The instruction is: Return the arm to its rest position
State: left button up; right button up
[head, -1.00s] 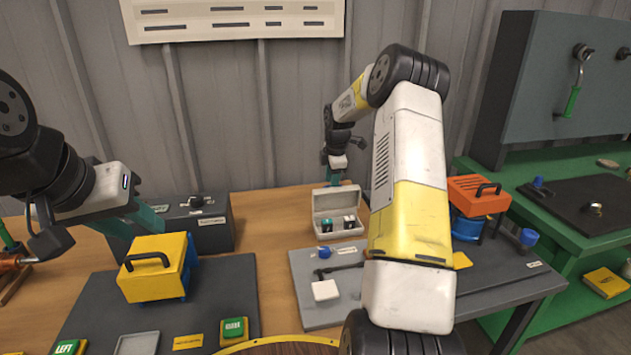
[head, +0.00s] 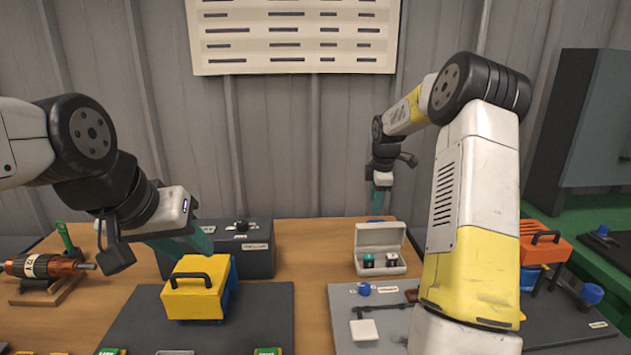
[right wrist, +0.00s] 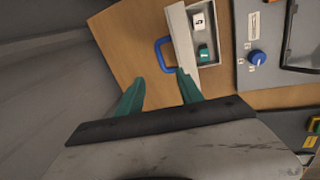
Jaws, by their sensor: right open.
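My right arm (head: 470,220) reaches out over the table from the right side of the head view. Its gripper (head: 381,200) hangs just behind and above the small pale open case. In the right wrist view the right gripper (right wrist: 160,92) has its two teal fingers spread, with only bare wood between them. The case (right wrist: 183,45) and a blue handle (right wrist: 164,55) lie beyond the fingertips. My left gripper (head: 190,241) hovers above and behind the yellow box with the black handle (head: 197,290). Its fingers overlap in the view, so its opening is unclear.
The case (head: 370,269) holds two small blocks. A dark grey box (head: 245,252) stands behind the yellow one. A copper rotor (head: 45,266) rests on a stand at left. An orange box (head: 540,243) is at right. The corrugated wall (head: 290,150) rises behind the table.

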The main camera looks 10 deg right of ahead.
jog(key=s+a+r+m+t, duration=0.1)
jog(key=s+a+r+m, duration=0.3)
jog(key=s+r, duration=0.35)
jog(key=s+a+r+m+t, duration=0.1)
jog(key=s+a+r+m, duration=0.2)
jog(key=s+a+r, duration=0.35)
jog(key=s+a+m+y, duration=0.1)
jog(key=s+m, duration=0.3)
jog(key=s, duration=0.8)
jog(key=s+a+m+t+y, duration=0.1)
jog(key=s+a+m, duration=0.2)
jog(key=s, duration=0.9)
jog(key=shift+m, duration=0.9)
jog(key=shift+c, duration=0.2)
